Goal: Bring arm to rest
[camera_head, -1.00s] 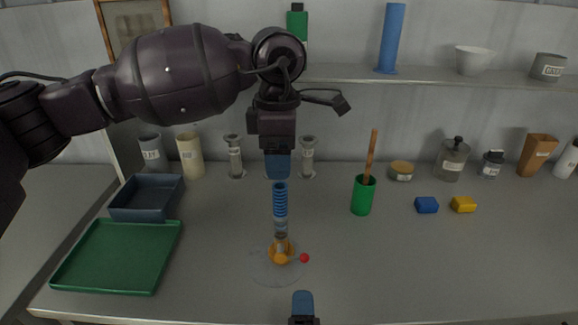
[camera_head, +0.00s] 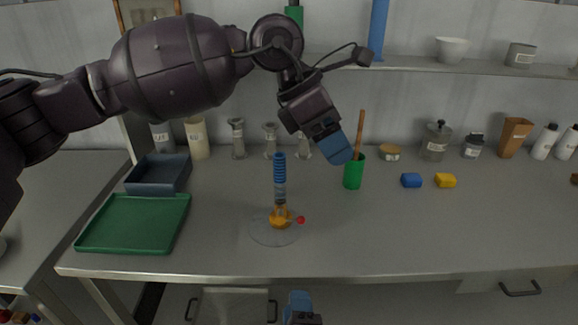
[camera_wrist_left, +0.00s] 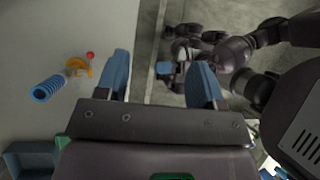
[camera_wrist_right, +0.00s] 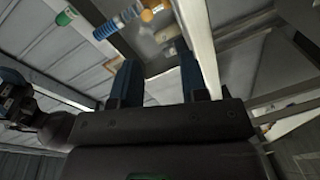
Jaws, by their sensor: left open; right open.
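My left gripper (camera_head: 338,150) hangs in the air above the bench, to the right of the blue ribbed device, with its blue fingers pointing down and right. In the left wrist view its two fingers (camera_wrist_left: 160,80) are spread with nothing between them. My right gripper (camera_head: 298,305) is low at the front, below the bench edge. In the right wrist view its fingers (camera_wrist_right: 158,80) are apart and empty. The blue ribbed device (camera_head: 280,172) stands upright on the bench over an orange part (camera_head: 281,217) with a red knob (camera_head: 301,220). It also shows in the left wrist view (camera_wrist_left: 47,88).
A green tray (camera_head: 135,223) and a dark blue bin (camera_head: 158,174) are at the left. A green cup (camera_head: 354,172) with a wooden stick stands close to my left gripper. Blue (camera_head: 411,180) and yellow (camera_head: 446,181) blocks lie right of it. The front right bench is clear.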

